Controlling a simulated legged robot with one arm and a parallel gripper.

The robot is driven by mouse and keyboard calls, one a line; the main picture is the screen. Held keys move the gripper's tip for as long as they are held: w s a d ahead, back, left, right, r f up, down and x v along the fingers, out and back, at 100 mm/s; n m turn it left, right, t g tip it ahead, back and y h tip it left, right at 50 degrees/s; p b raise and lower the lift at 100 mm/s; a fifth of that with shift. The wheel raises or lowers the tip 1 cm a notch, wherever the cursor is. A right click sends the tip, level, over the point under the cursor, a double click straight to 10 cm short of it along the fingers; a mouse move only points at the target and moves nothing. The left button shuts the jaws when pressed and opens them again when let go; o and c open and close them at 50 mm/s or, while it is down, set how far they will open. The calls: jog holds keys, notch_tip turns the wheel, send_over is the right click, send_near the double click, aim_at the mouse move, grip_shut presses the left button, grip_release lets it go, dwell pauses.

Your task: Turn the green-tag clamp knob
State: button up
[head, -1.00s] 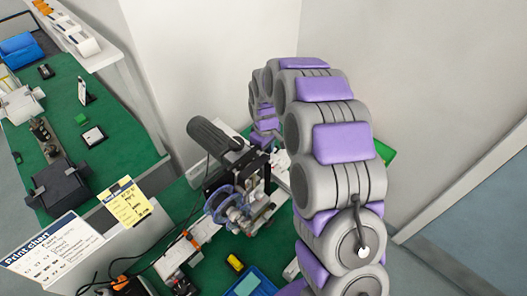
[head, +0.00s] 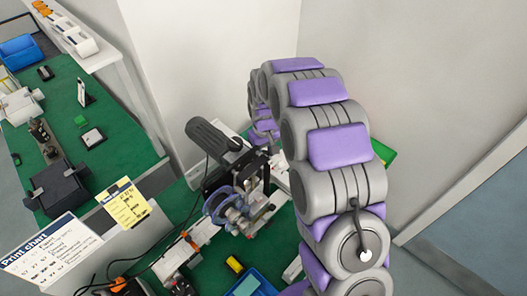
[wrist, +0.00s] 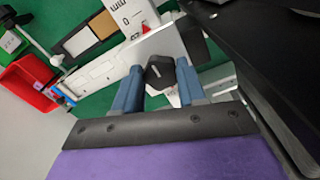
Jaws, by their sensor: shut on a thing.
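A black lobed knob (wrist: 160,74) sits between the blue fingers of my gripper (wrist: 159,82) in the wrist view. The fingers are shut on its two sides. It is beside a grey metal plate (wrist: 165,42). I see no green tag on the knob; part of it is hidden by the fingers. In the head view, the coder machine (head: 235,190) with a dark cylinder on top stands on the green bench. My grey and purple arm reaches behind it, and my gripper and the knob are hidden there.
A large black body (wrist: 275,50) is close on the right in the wrist view. A red bin (wrist: 28,82) lies at left. In the head view, a blue tray (head: 250,284), a yellow item (head: 234,265) and cables lie before the machine; white walls enclose the corner.

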aim_at(264, 154)
jog(key=shift+w, duration=0.1)
jog(key=o, duration=1)
jog(key=shift+o, duration=0.2)
jog(key=shift+r, duration=0.15)
notch_tip(264, 154, up, 17)
